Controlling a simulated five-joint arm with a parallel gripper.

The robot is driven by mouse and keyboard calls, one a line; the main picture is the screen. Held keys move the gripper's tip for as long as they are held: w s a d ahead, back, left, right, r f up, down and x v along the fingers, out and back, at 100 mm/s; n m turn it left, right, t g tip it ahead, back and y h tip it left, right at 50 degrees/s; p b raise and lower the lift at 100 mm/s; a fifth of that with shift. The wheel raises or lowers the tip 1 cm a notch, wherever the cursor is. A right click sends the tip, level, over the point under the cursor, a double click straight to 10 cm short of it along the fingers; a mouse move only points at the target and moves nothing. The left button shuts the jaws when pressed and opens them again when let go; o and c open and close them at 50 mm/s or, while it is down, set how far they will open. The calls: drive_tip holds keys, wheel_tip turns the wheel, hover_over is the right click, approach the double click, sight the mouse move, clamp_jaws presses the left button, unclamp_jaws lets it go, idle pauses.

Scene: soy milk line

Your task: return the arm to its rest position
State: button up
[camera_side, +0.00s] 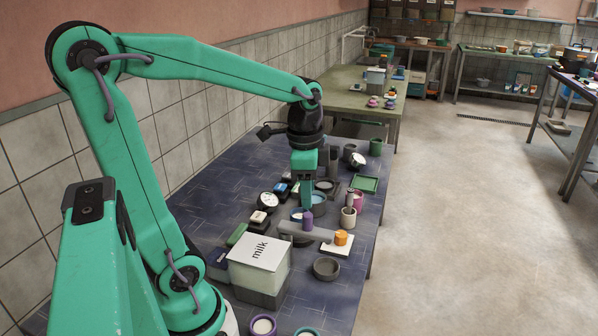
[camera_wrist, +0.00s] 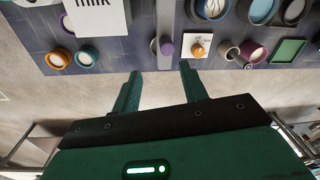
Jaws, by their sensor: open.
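My arm reaches over the dark blue tiled table (camera_side: 345,290) in the side view, bent at the elbow, with the wrist pointing down. My gripper (camera_side: 307,204) hangs over the cluttered middle of the table, near a purple cylinder (camera_side: 307,221). In the wrist view my gripper's two green fingers (camera_wrist: 159,70) are apart, with nothing between them.
A white milk box (camera_side: 258,262) stands close to my arm's base. Open floor (camera_side: 450,220) lies to the right.

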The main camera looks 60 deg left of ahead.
drive_tip(key=s+d+r+n+t, duration=0.3)
drive_tip(key=s+d+n+t, duration=0.1)
drive_tip(key=s+d+n, duration=0.2)
drive_tip(key=shift+d+t, duration=0.4)
drive_tip(key=shift+d, duration=0.25)
